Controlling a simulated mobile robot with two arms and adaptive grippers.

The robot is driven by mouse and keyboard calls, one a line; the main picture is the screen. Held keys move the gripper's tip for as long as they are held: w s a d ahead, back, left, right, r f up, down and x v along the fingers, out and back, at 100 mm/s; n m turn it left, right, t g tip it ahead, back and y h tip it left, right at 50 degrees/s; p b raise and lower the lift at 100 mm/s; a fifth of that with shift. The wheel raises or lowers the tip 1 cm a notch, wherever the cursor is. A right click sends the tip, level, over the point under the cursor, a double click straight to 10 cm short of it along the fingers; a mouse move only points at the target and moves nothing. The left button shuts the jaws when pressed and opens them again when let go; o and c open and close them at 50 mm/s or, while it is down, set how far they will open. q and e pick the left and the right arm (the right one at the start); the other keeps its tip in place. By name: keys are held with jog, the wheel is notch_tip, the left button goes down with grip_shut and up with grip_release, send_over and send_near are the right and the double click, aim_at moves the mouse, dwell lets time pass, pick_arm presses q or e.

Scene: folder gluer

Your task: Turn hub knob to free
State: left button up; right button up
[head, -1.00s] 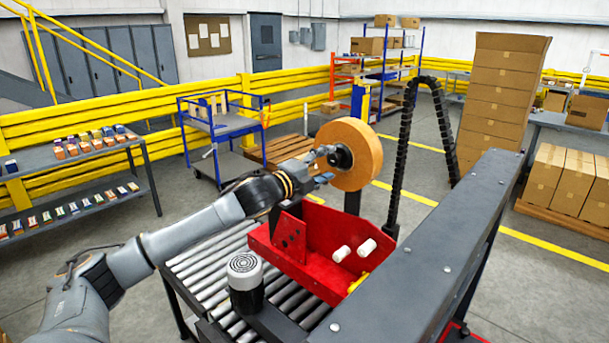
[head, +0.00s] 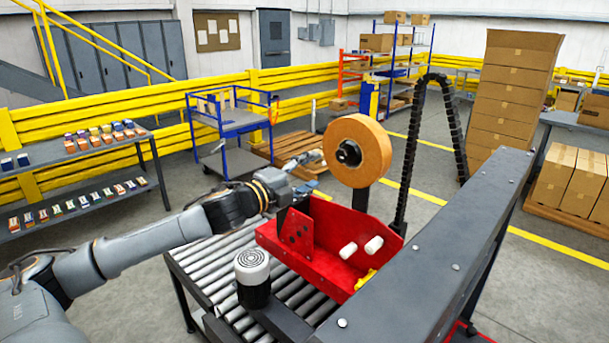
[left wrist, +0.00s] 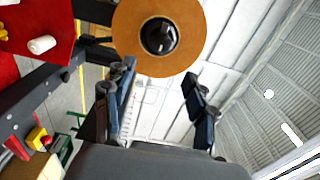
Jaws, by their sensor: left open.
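The hub knob (head: 348,152) is a black round knob at the centre of an orange-brown tape roll (head: 371,150), which stands upright on a dark post behind the red tape head. In the left wrist view the knob (left wrist: 160,36) and roll (left wrist: 128,34) are at the top, beyond the fingertips. My left gripper (head: 310,170) is open and empty, to the left of and a little below the knob, apart from it. In the left wrist view its two fingers (left wrist: 158,92) are spread wide with nothing between them. My right gripper is not in view.
The red tape head (head: 335,240) with white rollers sits on the roller conveyor (head: 205,265), right below the roll. A grey beam (head: 430,260) crosses the right foreground. A black cable chain (head: 408,150) arches right of the roll. A motor (head: 252,270) stands in front.

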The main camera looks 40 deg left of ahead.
pick_arm(q)
jog(key=shift+s, duration=0.7)
